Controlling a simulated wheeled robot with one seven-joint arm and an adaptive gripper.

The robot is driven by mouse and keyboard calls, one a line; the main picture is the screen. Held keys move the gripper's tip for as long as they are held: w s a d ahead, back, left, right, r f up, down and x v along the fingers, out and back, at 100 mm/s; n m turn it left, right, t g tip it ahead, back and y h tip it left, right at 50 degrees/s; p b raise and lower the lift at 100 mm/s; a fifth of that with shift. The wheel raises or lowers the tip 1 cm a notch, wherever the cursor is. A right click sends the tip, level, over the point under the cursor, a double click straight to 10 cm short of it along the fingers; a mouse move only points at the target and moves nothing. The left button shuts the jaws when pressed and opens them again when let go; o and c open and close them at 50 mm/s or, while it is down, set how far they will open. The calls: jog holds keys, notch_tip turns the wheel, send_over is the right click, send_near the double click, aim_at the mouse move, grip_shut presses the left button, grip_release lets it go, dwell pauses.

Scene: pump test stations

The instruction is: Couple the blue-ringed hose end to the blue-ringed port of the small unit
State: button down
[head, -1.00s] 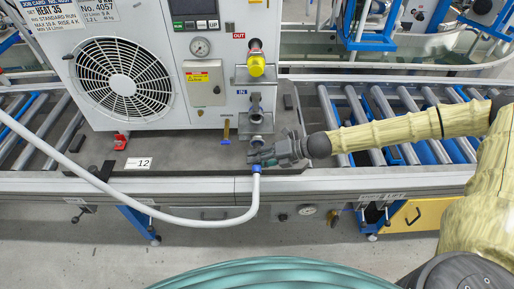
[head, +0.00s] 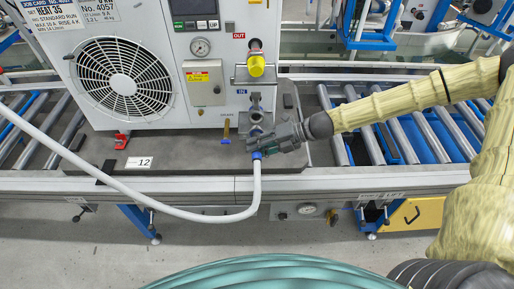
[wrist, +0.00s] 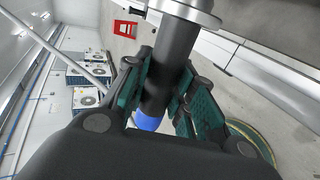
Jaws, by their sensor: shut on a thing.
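The white unit (head: 205,125) stands on a grey plate, with its blue IN label beside a lower grey metal port (head: 256,116). I cannot make out a blue ring on that port. My gripper (head: 264,145) is just below and in front of the port, shut on the hose end. The hose's blue ring (head: 257,155) shows under the fingers, and the white hose (head: 256,190) hangs from it. In the wrist view, the dark hose end (wrist: 162,75) sits between the teal pads, blue ring (wrist: 148,121) below. Its top meets or overlaps a silver flange (wrist: 190,12); I cannot tell whether they are joined.
A yellow-capped OUT port (head: 257,66) is above the IN port. Roller conveyor (head: 385,140) lies right. Teal coiled hose (head: 270,272) is in the foreground.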

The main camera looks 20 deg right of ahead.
aim_at(261, 131)
jog(key=shift+w+d+b, duration=0.3)
jog(key=shift+w+b, duration=0.05)
jog(key=shift+w, duration=0.65)
jog(key=shift+w+d+b, duration=0.25)
jog(key=shift+w+b, duration=0.05)
jog(key=shift+w, duration=0.7)
jog(key=shift+r+p, duration=0.15)
jog(key=shift+p, duration=0.55)
jog(key=shift+w+d+p, duration=0.2)
jog(key=shift+w+p, duration=0.05)
jog(key=shift+w, duration=0.35)
jog(key=shift+w+d+p, duration=0.2)
jog(key=shift+w, duration=0.4)
dwell(2.2)
dwell(0.3)
jog(key=c, duration=1.1)
grip_release()
jog(key=shift+d, duration=0.15)
jog(key=shift+v, duration=5.9)
